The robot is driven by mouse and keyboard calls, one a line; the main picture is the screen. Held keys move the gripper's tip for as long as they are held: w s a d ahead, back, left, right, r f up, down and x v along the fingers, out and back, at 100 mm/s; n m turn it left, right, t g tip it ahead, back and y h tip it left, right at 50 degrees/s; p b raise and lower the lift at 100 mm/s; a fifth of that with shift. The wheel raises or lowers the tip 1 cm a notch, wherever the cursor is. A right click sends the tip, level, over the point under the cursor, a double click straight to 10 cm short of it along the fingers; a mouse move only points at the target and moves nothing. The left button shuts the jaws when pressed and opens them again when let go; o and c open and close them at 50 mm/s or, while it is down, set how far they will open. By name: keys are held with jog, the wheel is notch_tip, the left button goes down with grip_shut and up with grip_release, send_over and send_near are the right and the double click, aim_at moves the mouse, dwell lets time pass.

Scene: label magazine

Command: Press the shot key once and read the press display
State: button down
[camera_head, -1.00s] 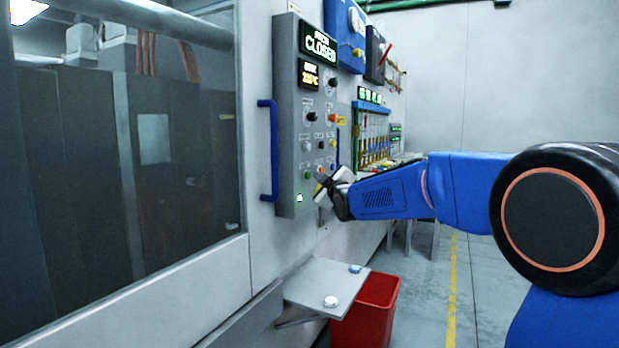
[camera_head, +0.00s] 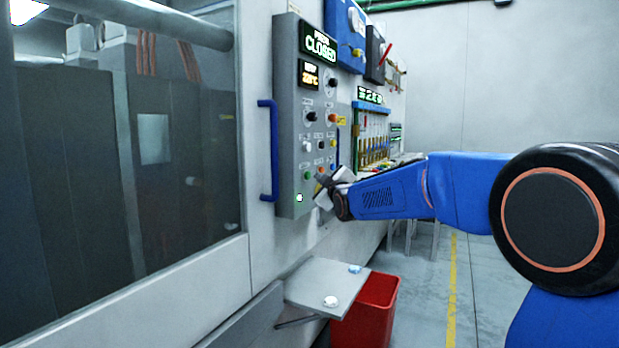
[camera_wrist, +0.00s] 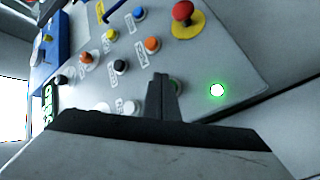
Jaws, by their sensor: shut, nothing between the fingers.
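The grey control panel (camera_head: 291,130) stands upright on the machine, with several coloured buttons and knobs. Its upper display (camera_head: 320,43) is lit and reads CLOSED, with a smaller line above it. A smaller amber display (camera_head: 309,75) sits below; its digits are too small to read surely. My gripper (camera_head: 322,182) is at the panel's lower part, fingers shut and empty. In the wrist view the fingertips (camera_wrist: 161,80) lie over the panel and partly hide a green button (camera_wrist: 176,86). I cannot tell whether they touch it. Which button is the shot key is not legible.
A lit green-white lamp (camera_head: 299,198) is low on the panel. A blue handle (camera_head: 269,150) stands left of it. A small shelf (camera_head: 318,285) and a red bin (camera_head: 372,308) are below. A red mushroom button on yellow (camera_wrist: 184,14) shows in the wrist view.

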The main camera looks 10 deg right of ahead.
jog(key=shift+a, duration=0.15)
jog(key=shift+w+a, duration=0.2)
jog(key=shift+w, duration=0.05)
jog(key=shift+w+a, duration=0.25)
jog(key=shift+a, duration=0.1)
dwell(1.1)
dwell(0.3)
jog(key=shift+s+d, duration=0.55)
jog(key=shift+d, duration=0.15)
jog(key=shift+d, duration=0.1)
jog(key=shift+s+d, duration=0.75)
jog(key=shift+d, duration=0.2)
jog(key=shift+s+d, duration=0.7)
jog(key=shift+d, duration=0.25)
jog(key=shift+s, duration=0.1)
